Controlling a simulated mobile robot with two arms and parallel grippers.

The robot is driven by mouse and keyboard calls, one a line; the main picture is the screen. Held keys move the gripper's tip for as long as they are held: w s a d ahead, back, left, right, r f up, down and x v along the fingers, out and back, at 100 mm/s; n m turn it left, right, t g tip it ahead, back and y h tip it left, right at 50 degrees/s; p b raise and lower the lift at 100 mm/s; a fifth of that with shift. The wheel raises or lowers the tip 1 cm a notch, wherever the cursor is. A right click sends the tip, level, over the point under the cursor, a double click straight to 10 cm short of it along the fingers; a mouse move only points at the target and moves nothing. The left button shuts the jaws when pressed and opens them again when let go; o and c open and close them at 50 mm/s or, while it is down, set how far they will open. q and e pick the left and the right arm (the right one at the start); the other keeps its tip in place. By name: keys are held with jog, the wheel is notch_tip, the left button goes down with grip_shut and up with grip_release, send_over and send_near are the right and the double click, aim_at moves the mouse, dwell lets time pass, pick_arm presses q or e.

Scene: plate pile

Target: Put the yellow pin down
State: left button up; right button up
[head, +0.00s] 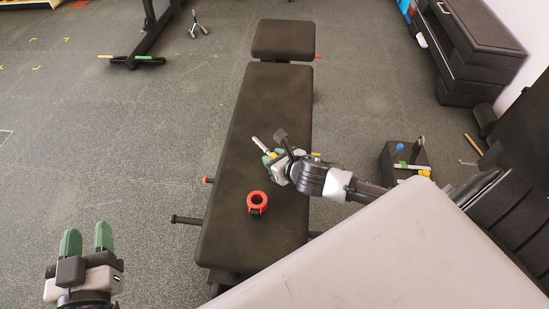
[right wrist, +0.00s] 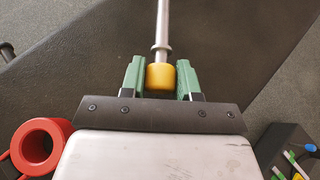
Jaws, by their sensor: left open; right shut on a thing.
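My right gripper (head: 269,157) is over the black bench pad (head: 262,105), shut on the yellow pin (right wrist: 160,77). In the right wrist view the pin's yellow knob sits between the green fingers (right wrist: 161,78), and its metal shaft points away from the gripper. In the head view the pale shaft (head: 259,143) sticks out toward the upper left. I cannot tell whether the pin touches the pad. My left gripper (head: 88,240) is open and empty over the floor at the lower left, apart from the bench.
A red ring-shaped collar (head: 257,203) lies on the pad, nearer than my right gripper. A black box (head: 405,160) with coloured pins stands on the floor at the right. The pad's far part is clear. A grey surface (head: 370,250) fills the lower right.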

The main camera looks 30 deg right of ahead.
dwell(0.3)
jog(key=o, duration=1.1)
jog(key=shift+s, duration=0.1)
